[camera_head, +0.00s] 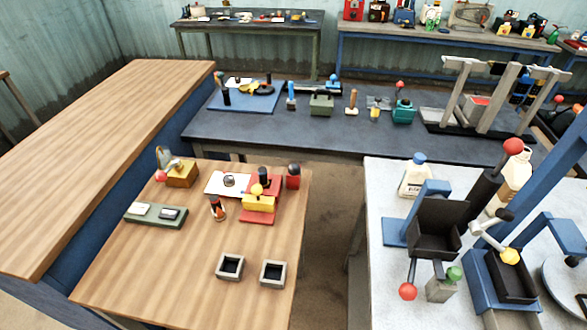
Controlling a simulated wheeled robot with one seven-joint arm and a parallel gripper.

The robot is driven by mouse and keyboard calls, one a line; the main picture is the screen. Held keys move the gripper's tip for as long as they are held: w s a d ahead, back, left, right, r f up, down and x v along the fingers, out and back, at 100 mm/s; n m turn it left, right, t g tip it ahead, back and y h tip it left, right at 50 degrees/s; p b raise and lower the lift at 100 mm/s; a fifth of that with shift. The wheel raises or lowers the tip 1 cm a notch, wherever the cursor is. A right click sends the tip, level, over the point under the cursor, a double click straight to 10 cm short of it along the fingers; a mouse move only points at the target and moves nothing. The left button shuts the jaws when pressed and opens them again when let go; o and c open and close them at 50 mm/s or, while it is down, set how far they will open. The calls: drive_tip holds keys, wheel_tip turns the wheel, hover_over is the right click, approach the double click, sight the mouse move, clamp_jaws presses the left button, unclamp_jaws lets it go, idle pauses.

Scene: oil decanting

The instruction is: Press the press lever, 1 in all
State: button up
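I cannot tell for certain which part is the press lever. On the white bench at the right, a thick black bar slants up to a red ball knob (513,146), beside blue posts and a black open box (434,228). Lower there, another red ball knob (407,292) sits on a thin rod, and a yellow knob (510,256) is on a rod by a second black box (511,280). On the small wooden table, a red and yellow device (258,203) carries a small yellow knob. My gripper is not in view.
The white bench (385,270) and the wooden table (170,275) are separated by a floor gap (330,240). A dark bench (240,125) with tools and a rack stands behind. A long wooden counter (90,150) is at the left. Two small grey trays lie on the wooden table.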

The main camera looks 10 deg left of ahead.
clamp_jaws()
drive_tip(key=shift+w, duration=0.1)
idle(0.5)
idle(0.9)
